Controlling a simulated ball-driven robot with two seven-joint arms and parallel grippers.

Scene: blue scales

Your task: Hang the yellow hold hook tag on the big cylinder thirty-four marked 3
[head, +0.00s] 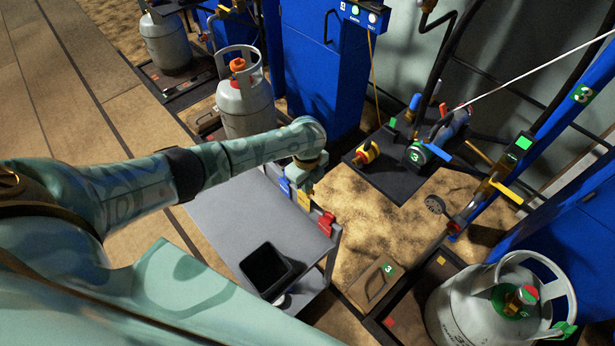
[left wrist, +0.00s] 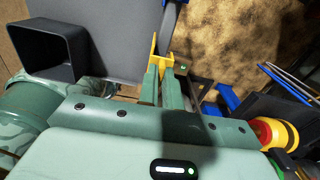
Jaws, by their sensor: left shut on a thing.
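The yellow hold hook tag (left wrist: 161,50) is between the green fingers of my left gripper (left wrist: 164,85) in the left wrist view. In the head view the left gripper (head: 304,190) is at the right edge of the grey cart, with the yellow tag (head: 304,201) low between the fingers. The gripper is shut on the tag, and the fingers hide part of it. The big grey cylinder (head: 462,312) stands at the bottom right with a collar handle and a green and red valve; its lower part is cut off. My right gripper is not in view.
The grey cart (head: 225,215) carries a black bin (head: 266,270). A red tag (head: 326,223) and a blue tag (head: 285,187) are at its edge. A brown box marked 3 (head: 376,284) lies between cart and big cylinder. A blue post with hoses rises behind the cylinder.

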